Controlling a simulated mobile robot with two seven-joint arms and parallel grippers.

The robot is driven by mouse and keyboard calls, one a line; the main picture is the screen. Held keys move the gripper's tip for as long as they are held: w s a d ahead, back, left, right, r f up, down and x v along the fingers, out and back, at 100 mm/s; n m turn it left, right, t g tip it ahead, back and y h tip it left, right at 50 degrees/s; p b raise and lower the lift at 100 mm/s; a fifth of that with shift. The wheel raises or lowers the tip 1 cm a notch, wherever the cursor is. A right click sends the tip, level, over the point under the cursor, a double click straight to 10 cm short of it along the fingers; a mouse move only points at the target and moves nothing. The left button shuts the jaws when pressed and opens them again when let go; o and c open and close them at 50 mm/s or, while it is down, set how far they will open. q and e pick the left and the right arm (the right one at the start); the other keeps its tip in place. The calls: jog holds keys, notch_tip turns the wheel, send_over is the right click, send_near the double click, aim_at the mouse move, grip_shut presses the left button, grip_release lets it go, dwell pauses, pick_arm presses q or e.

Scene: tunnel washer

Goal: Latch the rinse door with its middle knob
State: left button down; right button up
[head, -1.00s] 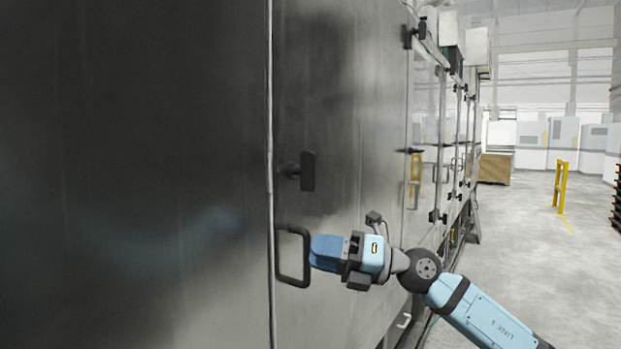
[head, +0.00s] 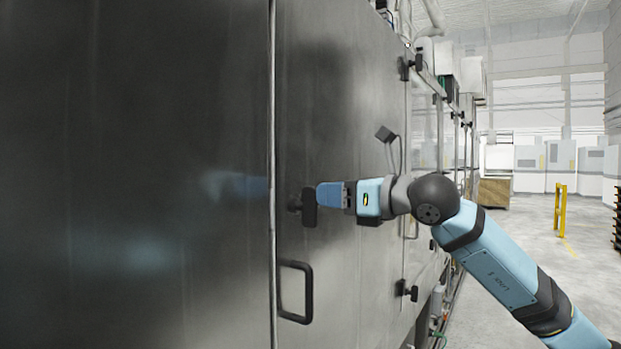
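The rinse door (head: 335,265) is a brushed steel panel that lies flush along the machine's side. Its middle knob (head: 309,207) is a black upright bar on a short stem near the seam at the door's left edge. My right gripper (head: 322,196) is at the knob's right side, its blue fingers pointing left at the bar. The fingers overlap the knob's edge in the picture; I cannot tell whether they touch it. The fingers are seen side-on, so the gap between them is hidden. My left gripper is out of view.
A black pull handle (head: 297,291) sits below the knob. A large dark steel panel (head: 130,180) fills the left. Open floor and a yellow post (head: 561,207) are at the right.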

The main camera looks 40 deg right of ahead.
aim_at(311, 192)
jog(key=p+x, duration=0.1)
jog(key=x, duration=0.3)
jog(key=shift+w, duration=0.1)
jog(key=shift+w+a, duration=0.25)
jog(key=shift+w, duration=0.2)
grip_shut()
